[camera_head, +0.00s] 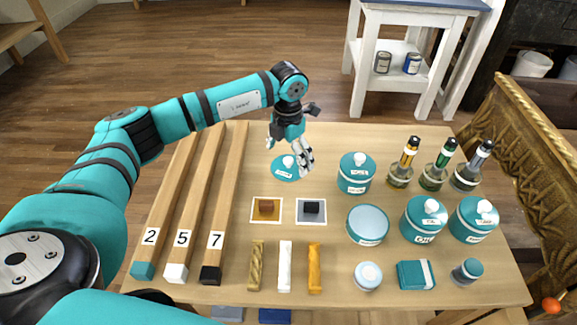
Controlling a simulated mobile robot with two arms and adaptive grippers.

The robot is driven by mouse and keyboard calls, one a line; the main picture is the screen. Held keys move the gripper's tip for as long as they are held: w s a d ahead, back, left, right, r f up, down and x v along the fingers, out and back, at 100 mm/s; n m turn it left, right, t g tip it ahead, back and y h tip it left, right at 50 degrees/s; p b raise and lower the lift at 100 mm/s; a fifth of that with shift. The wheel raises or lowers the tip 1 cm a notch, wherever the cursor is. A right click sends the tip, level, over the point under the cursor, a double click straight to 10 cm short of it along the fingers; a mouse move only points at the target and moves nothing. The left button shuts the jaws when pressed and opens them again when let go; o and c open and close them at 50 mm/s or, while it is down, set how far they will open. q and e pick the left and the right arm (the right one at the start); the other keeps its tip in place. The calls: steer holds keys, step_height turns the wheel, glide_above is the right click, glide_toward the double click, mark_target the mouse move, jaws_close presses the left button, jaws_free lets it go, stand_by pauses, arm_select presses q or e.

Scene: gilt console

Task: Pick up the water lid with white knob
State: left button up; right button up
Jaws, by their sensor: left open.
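A round teal lid with a white knob (283,174) lies on the wooden table near its back edge. Its label is too small to read. My left gripper (290,148) hangs over the lid with its fingers pointing down and spread apart. One finger is beside the knob on the right and overlaps the lid's right side in view. Whether any finger touches the lid I cannot tell. A lidless-looking teal canister (368,226) stands to the right and nearer. My right gripper is out of view.
A lidded canister (356,174) stands right of the lid, with bottles (434,175) beyond. Two more lidded canisters (424,220) (473,220) stand at the right. Small squares (267,219), coloured bars (285,267) and numbered wooden beams (193,205) occupy the front and left.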

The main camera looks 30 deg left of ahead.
arm_select(q)
step_height(320, 180, down, 2)
steer(key=shift+f, duration=0.2)
steer(key=shift+s, duration=0.1)
jaws_close()
stand_by(0.5)
